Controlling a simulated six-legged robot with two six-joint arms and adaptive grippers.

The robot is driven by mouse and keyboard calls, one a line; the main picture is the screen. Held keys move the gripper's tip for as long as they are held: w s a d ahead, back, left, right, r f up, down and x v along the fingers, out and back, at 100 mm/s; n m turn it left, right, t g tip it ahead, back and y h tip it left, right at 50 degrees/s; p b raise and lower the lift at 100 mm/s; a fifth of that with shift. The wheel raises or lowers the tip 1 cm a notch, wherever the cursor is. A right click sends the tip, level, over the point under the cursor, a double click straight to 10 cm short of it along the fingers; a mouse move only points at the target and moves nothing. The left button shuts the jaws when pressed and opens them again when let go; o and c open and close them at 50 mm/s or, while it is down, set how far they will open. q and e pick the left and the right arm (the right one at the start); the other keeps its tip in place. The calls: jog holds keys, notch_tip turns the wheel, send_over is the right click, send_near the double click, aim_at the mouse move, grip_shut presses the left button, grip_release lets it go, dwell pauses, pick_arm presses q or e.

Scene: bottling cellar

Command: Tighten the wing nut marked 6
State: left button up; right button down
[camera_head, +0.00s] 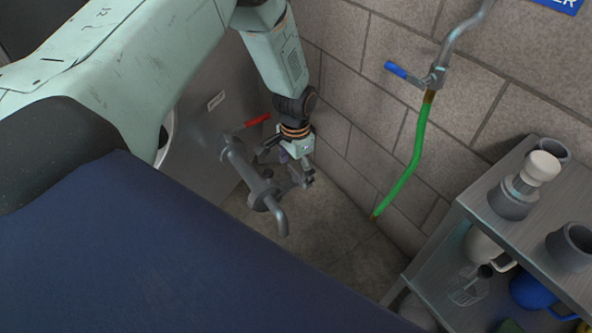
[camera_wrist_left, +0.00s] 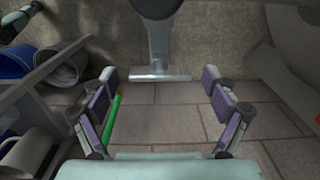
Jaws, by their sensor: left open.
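No number 6 can be read in either view, and I cannot make out a wing nut for certain. In the head view a grey metal pipe fitting (camera_head: 262,190) with a bent spout stands out from the tank. My left gripper (camera_head: 284,165) is open, close behind and beside this fitting. In the left wrist view its two fingers (camera_wrist_left: 160,80) are spread apart. A grey T-shaped metal piece (camera_wrist_left: 160,73) shows between the fingertips, with no clear contact with either finger; it may be part of the fitting. My right gripper is in neither view.
A steel tank (camera_head: 205,103) with a red handle (camera_head: 257,121) stands behind the fitting. A green hose (camera_head: 407,172) hangs from a blue-handled tap (camera_head: 397,70) on the block wall. A shelf (camera_head: 463,207) with jugs and cups is at the right. The floor (camera_head: 340,245) between is clear.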

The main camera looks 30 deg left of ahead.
pick_arm(q)
jog(key=c, duration=1.2)
jog(key=shift+o, duration=0.2)
jog(key=shift+m, duration=0.3)
jog(key=m, duration=0.4)
jog(key=shift+p, duration=0.4)
jog(key=m, duration=0.9)
jog(key=shift+b, duration=0.35)
jog(key=shift+m+b, duration=0.3)
jog(key=shift+m, duration=2.1)
